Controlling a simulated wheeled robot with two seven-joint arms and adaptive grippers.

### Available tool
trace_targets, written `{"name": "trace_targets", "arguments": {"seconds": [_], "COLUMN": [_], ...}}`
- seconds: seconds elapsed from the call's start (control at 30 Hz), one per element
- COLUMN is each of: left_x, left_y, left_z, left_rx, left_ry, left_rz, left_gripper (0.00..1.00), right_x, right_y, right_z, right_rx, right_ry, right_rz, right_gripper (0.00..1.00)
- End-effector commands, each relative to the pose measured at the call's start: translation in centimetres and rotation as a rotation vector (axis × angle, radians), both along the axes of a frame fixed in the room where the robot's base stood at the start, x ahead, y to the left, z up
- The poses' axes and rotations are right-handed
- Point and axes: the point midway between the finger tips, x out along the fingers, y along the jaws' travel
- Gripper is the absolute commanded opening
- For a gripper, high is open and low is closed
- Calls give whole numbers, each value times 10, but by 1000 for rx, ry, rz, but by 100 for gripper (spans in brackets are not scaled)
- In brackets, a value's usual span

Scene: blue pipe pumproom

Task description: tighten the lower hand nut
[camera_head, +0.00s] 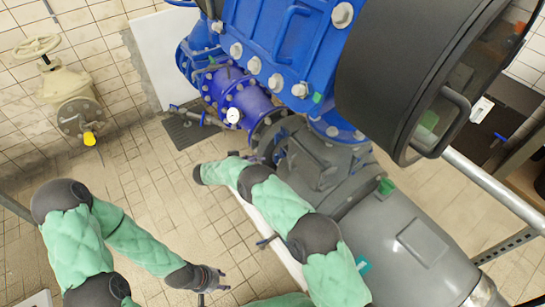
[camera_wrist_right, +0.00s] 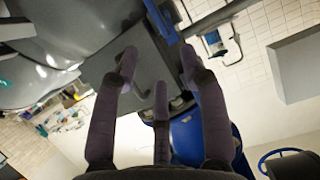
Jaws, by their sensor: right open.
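No hand nut can be clearly made out in either view. The dark grey pump housing (camera_head: 312,165) sits below the blue pump body (camera_head: 285,40). My right arm reaches across in front of the pump, and its gripper is hard to make out in the head view. In the right wrist view my right gripper (camera_wrist_right: 158,72) has its dark fingers spread and empty, in front of a dark grey boxy housing (camera_wrist_right: 125,65). I cannot tell whether the fingers touch it. My left gripper (camera_head: 215,280) hangs over the tiled floor with its fingers apart, holding nothing.
A large dark cylinder with a handle (camera_head: 400,70) fills the upper right. A grey metal rail (camera_head: 490,185) crosses the right side. A beige valve (camera_head: 75,105) stands at left. The floor (camera_head: 145,190) between is clear.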

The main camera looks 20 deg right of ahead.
Motion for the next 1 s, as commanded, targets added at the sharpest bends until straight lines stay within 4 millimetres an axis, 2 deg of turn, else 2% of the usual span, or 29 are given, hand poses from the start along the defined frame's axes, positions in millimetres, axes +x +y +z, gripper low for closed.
{"name": "trace_targets", "arguments": {"seconds": [0.5,0.7,1.0], "left_x": [0,0,0], "left_y": [0,0,0], "left_z": [-26,-30,-30], "left_rx": [0,0,0], "left_ry": [0,0,0], "left_rz": [0,0,0], "left_gripper": [40,40,40], "right_x": [26,31,31], "right_y": [-73,-85,-87], "right_z": [-34,-38,-38], "right_rx": [0,0,0], "right_ry": [-1,-1,-1], "right_rz": [1,2,3], "right_gripper": [44,44,44]}}
